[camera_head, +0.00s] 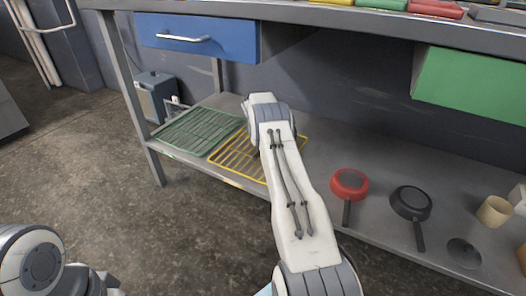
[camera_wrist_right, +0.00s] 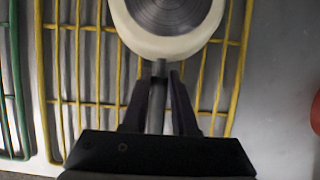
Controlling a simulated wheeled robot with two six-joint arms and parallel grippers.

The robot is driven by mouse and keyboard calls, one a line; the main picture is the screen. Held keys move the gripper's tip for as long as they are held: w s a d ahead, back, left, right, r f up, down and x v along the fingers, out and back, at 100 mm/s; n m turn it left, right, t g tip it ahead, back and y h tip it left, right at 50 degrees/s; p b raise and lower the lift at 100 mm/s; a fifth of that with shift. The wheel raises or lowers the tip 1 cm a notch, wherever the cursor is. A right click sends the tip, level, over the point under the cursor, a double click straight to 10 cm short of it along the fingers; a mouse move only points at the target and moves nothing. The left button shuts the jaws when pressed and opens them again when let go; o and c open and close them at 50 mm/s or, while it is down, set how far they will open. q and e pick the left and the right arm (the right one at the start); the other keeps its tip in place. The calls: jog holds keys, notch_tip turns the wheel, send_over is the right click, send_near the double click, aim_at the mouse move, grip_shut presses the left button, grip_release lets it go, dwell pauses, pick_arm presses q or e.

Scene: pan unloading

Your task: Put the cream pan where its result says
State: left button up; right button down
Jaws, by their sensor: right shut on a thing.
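The cream pan (camera_wrist_right: 165,48) shows in the wrist view with its dark round middle, cut off by the top edge. It is over the yellow wire rack (camera_wrist_right: 58,104); I cannot tell whether it touches the wires. My right gripper (camera_wrist_right: 160,82) is shut on the pan's grey handle. In the head view my right arm hides the pan and the gripper. The yellow rack (camera_head: 228,160) lies on the lower shelf, right of the green wire rack (camera_head: 192,132). My left gripper is out of view; only part of my left arm shows at bottom left.
A red pan (camera_head: 349,181), a black pan (camera_head: 411,202), a grey disc (camera_head: 464,253) and a tan cup (camera_head: 494,211) are on the shelf (camera_head: 320,150) to the right. A blue drawer (camera_head: 200,38) and a green one (camera_head: 472,86) hang above. A grey-blue box (camera_head: 157,97) stands behind left.

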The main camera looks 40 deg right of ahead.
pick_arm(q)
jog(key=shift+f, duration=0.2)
pick_arm(e)
jog(key=shift+d+f, duration=0.1)
jog(key=c, duration=0.7)
grip_release()
jog(key=shift+s+f, duration=0.1)
jog(key=shift+f, duration=0.05)
jog(key=p+v, duration=0.2)
jog(key=v, duration=0.1)
jog(key=shift+a+r, duration=0.3)
pick_arm(q)
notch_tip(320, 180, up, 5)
jog(key=p, duration=0.3)
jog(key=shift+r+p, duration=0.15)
jog(key=shift+p, duration=0.15)
pick_arm(e)
jog(key=s+a, duration=0.1)
jog(key=a, duration=0.2)
jog(key=s+a, duration=0.2)
jog(key=a, duration=0.2)
jog(key=s+a, duration=0.1)
jog(key=a, duration=0.2)
jog(key=shift+s+a+f, duration=0.2)
jog(key=shift+s+a, duration=0.05)
jog(key=shift+a, duration=0.1)
